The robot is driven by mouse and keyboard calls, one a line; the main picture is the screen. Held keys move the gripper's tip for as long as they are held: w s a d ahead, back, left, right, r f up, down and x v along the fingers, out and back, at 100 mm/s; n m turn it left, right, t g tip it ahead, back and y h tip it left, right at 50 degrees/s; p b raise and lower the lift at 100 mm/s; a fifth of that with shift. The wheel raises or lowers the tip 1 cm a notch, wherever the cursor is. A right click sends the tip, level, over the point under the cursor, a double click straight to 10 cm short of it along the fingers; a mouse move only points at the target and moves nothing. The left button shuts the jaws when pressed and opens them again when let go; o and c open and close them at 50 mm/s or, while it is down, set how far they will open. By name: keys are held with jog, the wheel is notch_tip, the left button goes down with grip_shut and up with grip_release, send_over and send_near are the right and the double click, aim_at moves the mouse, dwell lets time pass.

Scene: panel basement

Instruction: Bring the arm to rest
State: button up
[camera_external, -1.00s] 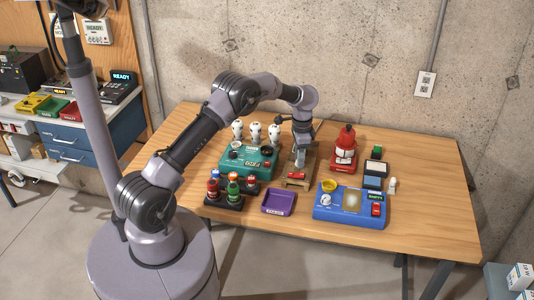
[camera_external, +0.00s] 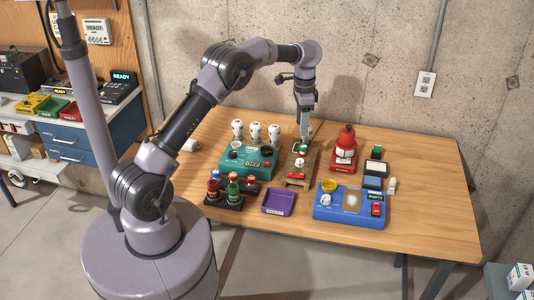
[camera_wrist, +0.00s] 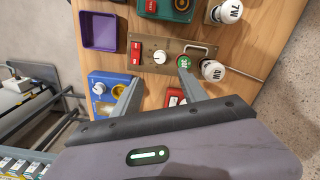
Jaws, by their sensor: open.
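My gripper (camera_external: 305,133) points down above the far part of a brown panel (camera_external: 291,184) on the wooden table. It appears a little above the panel and holds nothing. In the wrist view my gripper (camera_wrist: 158,88) shows two grey fingers spread apart, with table and panel between and beyond them. My arm arches over the table from the left.
A teal device (camera_external: 240,163) and several white bulbs (camera_external: 256,133) stand left of the panel. A red device (camera_external: 343,157) stands right of it. A purple tray (camera_external: 278,203) and a blue device (camera_external: 345,210) lie nearer the front. The right table end is clear.

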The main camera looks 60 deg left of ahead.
jog(key=shift+r, duration=1.2)
jog(key=s+d+r+t+y+b, duration=0.15)
jog(key=s+d+r+b, duration=0.3)
jog(key=s, duration=0.45)
jog(key=s+d+r+t+b, duration=0.2)
jog(key=s+d+r+b, duration=0.1)
jog(key=s+d+r, duration=0.4)
jog(key=s+d+f+t+b, duration=0.1)
jog(key=s+f, duration=0.4)
jog(key=s, duration=0.4)
jog(key=s+d+f+t+b, duration=0.1)
jog(key=s+f, duration=0.3)
jog(key=s, duration=0.5)
jog(key=shift+s+f+b, duration=0.2)
jog(key=shift+f+b, duration=0.2)
jog(key=shift+b, duration=0.3)
